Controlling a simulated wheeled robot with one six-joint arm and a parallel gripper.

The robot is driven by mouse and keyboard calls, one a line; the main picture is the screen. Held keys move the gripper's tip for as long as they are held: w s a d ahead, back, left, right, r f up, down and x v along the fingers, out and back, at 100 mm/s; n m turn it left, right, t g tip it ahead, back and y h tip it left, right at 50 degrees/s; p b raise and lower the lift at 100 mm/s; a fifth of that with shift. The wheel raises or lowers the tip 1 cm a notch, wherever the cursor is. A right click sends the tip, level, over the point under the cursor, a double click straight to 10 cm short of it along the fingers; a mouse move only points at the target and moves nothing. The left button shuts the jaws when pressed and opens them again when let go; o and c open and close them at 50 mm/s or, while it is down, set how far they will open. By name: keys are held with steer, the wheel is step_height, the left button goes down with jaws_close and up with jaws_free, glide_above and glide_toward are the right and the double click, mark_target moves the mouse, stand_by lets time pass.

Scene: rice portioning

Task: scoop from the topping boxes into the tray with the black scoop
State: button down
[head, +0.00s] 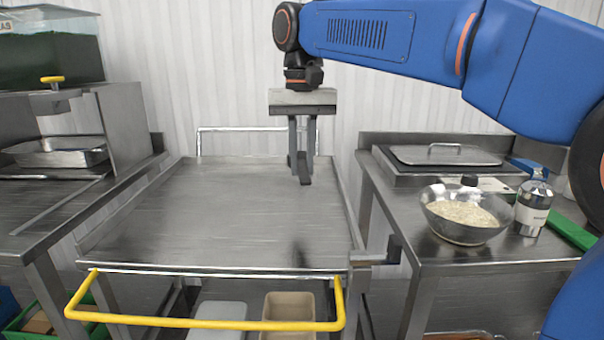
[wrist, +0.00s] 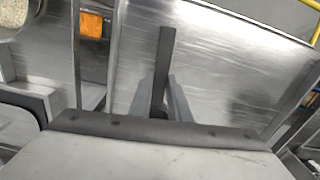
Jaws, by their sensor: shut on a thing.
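My gripper (head: 303,168) hangs from the blue arm over the back right of the bare steel cart. It is shut on a slim dark bar, which looks like the handle of the black scoop (wrist: 165,50); the bar also shows between the fingers in the head view. I cannot make out the scoop's bowl. A shallow metal tray (head: 58,153) sits on the left counter's shelf, far from my gripper. I cannot pick out any topping boxes for certain.
The steel cart (head: 200,215) has a clear top and a yellow front handle (head: 200,323). Grey (head: 217,315) and beige (head: 288,310) bins sit below. On the right counter stand a glass bowl of rice (head: 465,214), a bottle (head: 533,204) and a lidded steel unit (head: 445,155).

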mark_target(302, 166)
steer(key=shift+r, duration=2)
